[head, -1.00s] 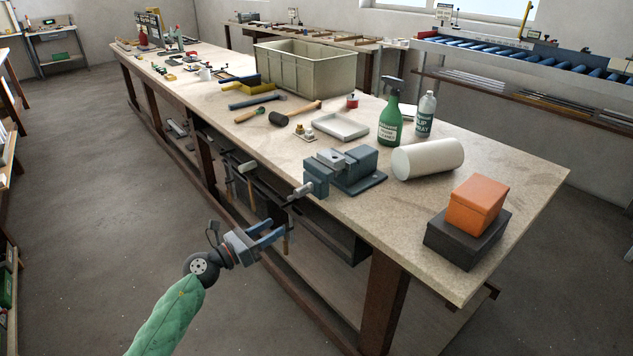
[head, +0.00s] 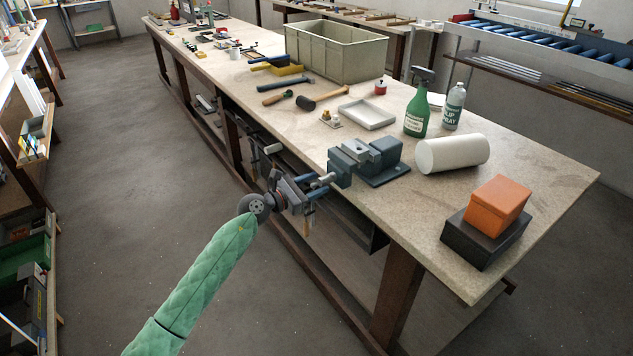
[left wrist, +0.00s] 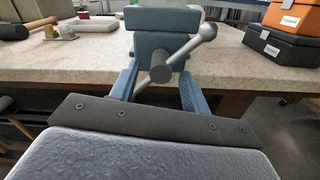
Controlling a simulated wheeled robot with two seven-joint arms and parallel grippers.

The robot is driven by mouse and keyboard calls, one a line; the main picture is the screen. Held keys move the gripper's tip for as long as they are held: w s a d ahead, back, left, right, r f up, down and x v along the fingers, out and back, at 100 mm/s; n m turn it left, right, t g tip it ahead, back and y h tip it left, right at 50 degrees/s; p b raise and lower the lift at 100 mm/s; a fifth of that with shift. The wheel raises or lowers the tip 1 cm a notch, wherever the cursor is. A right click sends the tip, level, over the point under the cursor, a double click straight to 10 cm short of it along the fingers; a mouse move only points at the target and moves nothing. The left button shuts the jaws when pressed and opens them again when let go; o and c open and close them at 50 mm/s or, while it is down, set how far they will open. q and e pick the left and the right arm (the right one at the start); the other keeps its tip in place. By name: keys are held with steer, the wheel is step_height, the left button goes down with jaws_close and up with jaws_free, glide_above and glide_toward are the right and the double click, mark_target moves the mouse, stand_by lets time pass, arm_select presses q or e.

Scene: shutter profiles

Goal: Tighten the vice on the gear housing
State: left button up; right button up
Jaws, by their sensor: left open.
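The blue-grey vice (head: 383,157) is mounted at the near edge of the workbench. A small grey part (head: 351,148) shows at its jaws; I cannot tell clearly whether this is the gear housing or how tightly it sits. My left gripper (head: 322,186) is open at the front of the vice, off the bench edge. In the left wrist view its two blue fingers (left wrist: 160,85) stand either side of the round screw end (left wrist: 161,69). The vice's handle bar (left wrist: 186,49) slants between them, its ball end up right. Contact is not clear. My right gripper is out of view.
On the workbench (head: 500,180) a white cylinder (head: 453,154), spray bottles (head: 418,108) and an orange box (head: 497,201) on a dark box stand right of the vice. A shallow tray (head: 366,115) and mallet (head: 320,99) lie behind it. The floor left of the bench is clear.

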arm_select(q)
steer(key=shift+w+d, duration=0.2)
steer(key=shift+d, duration=0.15)
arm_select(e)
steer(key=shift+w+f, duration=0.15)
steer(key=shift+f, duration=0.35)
arm_select(q)
jaws_close()
steer(key=shift+f+m+b, duration=0.1)
steer(key=shift+m+b, duration=0.3)
steer(key=shift+b, duration=0.15)
steer(key=m+b, duration=0.4)
steer(key=b, duration=0.3)
steer(key=shift+f+m, duration=0.15)
steer(key=shift+m, duration=0.25)
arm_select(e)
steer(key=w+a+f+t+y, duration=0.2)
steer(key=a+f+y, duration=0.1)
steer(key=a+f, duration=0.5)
arm_select(q)
steer(key=m+b, duration=0.2)
steer(key=b, duration=0.1)
steer(key=shift+r+m, duration=0.2)
steer(key=shift+m, duration=0.1)
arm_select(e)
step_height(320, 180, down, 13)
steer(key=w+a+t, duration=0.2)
